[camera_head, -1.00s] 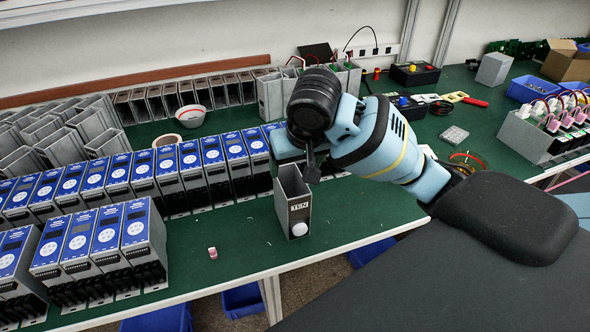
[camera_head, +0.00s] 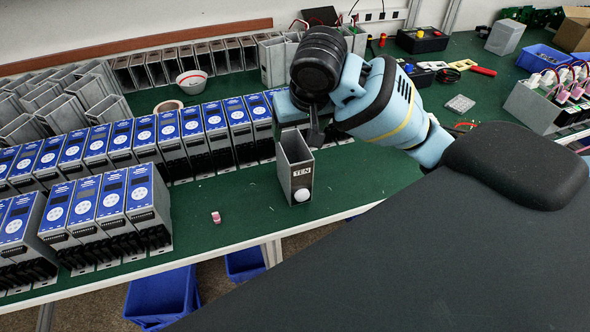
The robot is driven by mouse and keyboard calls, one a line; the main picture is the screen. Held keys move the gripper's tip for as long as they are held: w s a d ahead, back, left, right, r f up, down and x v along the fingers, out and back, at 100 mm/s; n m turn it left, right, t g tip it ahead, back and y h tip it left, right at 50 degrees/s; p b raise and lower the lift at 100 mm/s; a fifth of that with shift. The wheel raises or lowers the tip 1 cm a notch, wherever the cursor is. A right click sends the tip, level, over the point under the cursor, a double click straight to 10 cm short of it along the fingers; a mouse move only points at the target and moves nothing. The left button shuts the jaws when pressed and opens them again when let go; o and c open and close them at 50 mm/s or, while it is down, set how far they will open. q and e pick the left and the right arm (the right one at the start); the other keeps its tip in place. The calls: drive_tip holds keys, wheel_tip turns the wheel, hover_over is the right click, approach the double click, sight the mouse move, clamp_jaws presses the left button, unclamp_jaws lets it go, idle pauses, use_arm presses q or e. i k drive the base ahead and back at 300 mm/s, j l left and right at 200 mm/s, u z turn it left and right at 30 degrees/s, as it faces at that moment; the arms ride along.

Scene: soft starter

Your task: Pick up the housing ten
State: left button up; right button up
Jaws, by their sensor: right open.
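My left gripper is not in view.
Blue-faced soft starters (camera_head: 135,140) stand in rows to the left and behind. A small pink part (camera_head: 216,217) lies on the bench left of the housing. Empty grey housings (camera_head: 155,68) line the back. Blue bins (camera_head: 160,295) sit below the bench edge.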

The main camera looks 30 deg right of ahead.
sight(295, 161)
drive_tip(key=z, duration=1.15)
